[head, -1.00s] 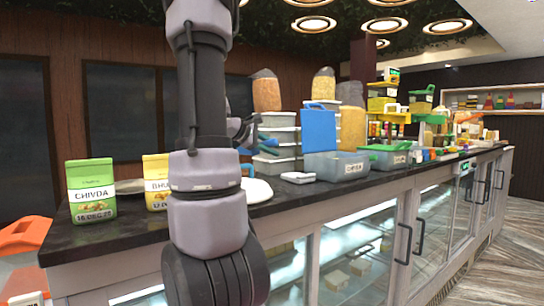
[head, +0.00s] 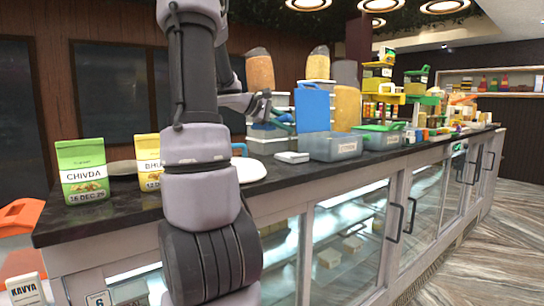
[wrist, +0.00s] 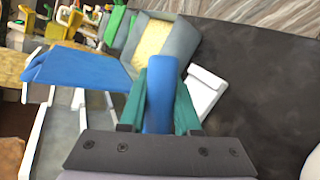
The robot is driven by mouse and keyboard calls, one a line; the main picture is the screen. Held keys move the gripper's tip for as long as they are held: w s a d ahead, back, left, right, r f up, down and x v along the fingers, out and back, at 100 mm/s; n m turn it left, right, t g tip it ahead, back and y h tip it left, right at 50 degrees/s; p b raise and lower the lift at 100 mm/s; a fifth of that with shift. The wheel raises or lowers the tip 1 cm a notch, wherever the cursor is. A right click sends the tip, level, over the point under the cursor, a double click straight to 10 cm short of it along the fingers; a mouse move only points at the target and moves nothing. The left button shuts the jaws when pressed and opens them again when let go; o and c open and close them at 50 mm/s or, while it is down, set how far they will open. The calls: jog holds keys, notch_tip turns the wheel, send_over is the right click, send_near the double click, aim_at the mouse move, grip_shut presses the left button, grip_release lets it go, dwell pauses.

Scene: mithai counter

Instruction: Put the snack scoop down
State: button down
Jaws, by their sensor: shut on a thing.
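The snack scoop shows its blue handle (wrist: 162,92) in the wrist view, upright in the picture between the teal fingers of my gripper (wrist: 160,105). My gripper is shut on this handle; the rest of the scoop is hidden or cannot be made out. In the head view my gripper (head: 272,117) is small and partly behind my arm, above the counter in front of the stacked tubs. A bit of blue shows at its fingers, left of a blue upright panel (head: 313,108).
The dark counter top (head: 130,203) holds a chivda packet (head: 83,172), a second packet (head: 149,158), a white plate (head: 250,171), a small white slab (head: 292,157) and a grey bin (head: 332,147). Glass-front cases with handles form the counter front. Bare counter lies at the front left.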

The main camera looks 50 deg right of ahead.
jog(key=s+d+r+m+g+y, duration=0.1)
jog(key=s+d+m+g+y, duration=0.2)
jog(key=s, duration=0.4)
jog(key=shift+h, duration=0.3)
jog(key=f, duration=0.3)
jog(key=d+f, duration=0.1)
jog(key=f, duration=0.1)
jog(key=shift+s+f, duration=0.1)
jog(key=shift+s, duration=0.1)
jog(key=shift+f, duration=2.3)
jog(key=c, duration=0.6)
grip_release()
jog(key=shift+f, duration=0.1)
jog(key=v, duration=1.2)
jog(key=shift+a, duration=0.1)
